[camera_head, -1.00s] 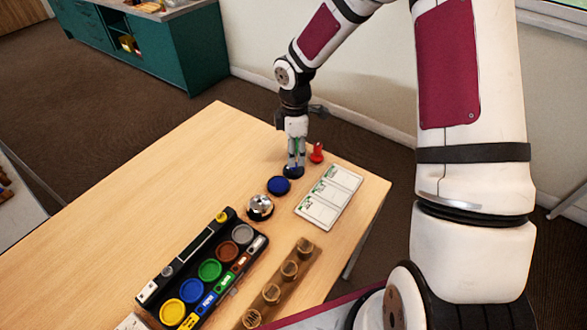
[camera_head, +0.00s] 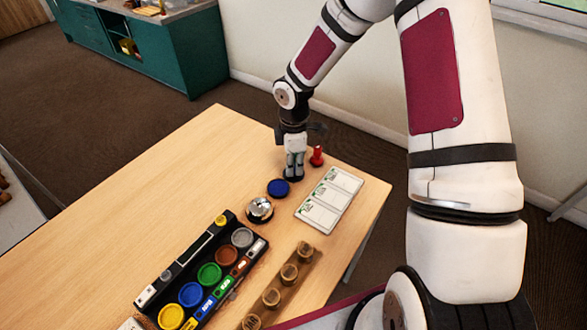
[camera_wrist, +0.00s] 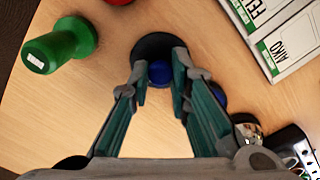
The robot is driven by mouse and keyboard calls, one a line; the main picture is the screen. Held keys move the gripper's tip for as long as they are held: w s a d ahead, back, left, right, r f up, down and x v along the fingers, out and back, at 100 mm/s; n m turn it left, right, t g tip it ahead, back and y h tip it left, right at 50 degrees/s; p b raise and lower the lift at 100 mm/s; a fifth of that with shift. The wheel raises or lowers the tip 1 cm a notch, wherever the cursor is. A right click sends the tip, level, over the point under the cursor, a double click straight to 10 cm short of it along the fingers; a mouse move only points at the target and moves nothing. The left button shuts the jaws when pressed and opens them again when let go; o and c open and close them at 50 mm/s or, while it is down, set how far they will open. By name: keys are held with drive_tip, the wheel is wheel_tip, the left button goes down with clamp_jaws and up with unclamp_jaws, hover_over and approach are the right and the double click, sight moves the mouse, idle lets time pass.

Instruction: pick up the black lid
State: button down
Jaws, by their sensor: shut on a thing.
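The black lid (camera_wrist: 152,43) is a dark round disc with a blue knob (camera_wrist: 160,72) in its middle. In the wrist view, my gripper (camera_wrist: 160,80) has one finger on each side of the knob and is shut on it. In the head view, my gripper (camera_head: 294,172) points straight down at the far end of the table. The lid shows there only as a dark edge (camera_head: 293,179) under the fingertips, and it appears to rest on the table.
A blue disc (camera_head: 278,188) and a silver bell-like dome (camera_head: 260,209) stand near the lid. White cards (camera_head: 330,198) lie to the right, and a red piece (camera_head: 317,157) stands behind. The left tabletop (camera_head: 160,190) is clear.

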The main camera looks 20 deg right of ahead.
drive_tip(key=shift+r, duration=0.6)
drive_tip(key=r, duration=0.1)
drive_tip(key=s+r, duration=0.1)
drive_tip(key=shift+a+r, duration=0.1)
drive_tip(key=shift+r, duration=0.2)
drive_tip(key=s, duration=0.4)
drive_tip(key=s+a, duration=0.1)
drive_tip(key=s, duration=0.4)
drive_tip(key=s+a+r, duration=0.1)
drive_tip(key=s, duration=0.3)
drive_tip(key=shift+s+a+r+p, duration=0.1)
drive_tip(key=shift+s+a+p, duration=0.15)
drive_tip(key=shift+s+p, duration=0.15)
drive_tip(key=shift+s+a, duration=0.1)
drive_tip(key=w+a+r+m+p, duration=0.25)
drive_tip(key=w+m, duration=0.35)
drive_tip(key=w, duration=0.5)
drive_tip(key=shift+s+a+f+b, duration=0.1)
drive_tip(key=shift+f+b, duration=0.95)
drive_tip(key=shift+f, duration=0.35)
drive_tip(key=shift+a+f+b, duration=0.1)
drive_tip(key=shift+f+b, duration=0.95)
drive_tip(key=shift+f, duration=0.35)
drive_tip(key=shift+f, duration=0.15)
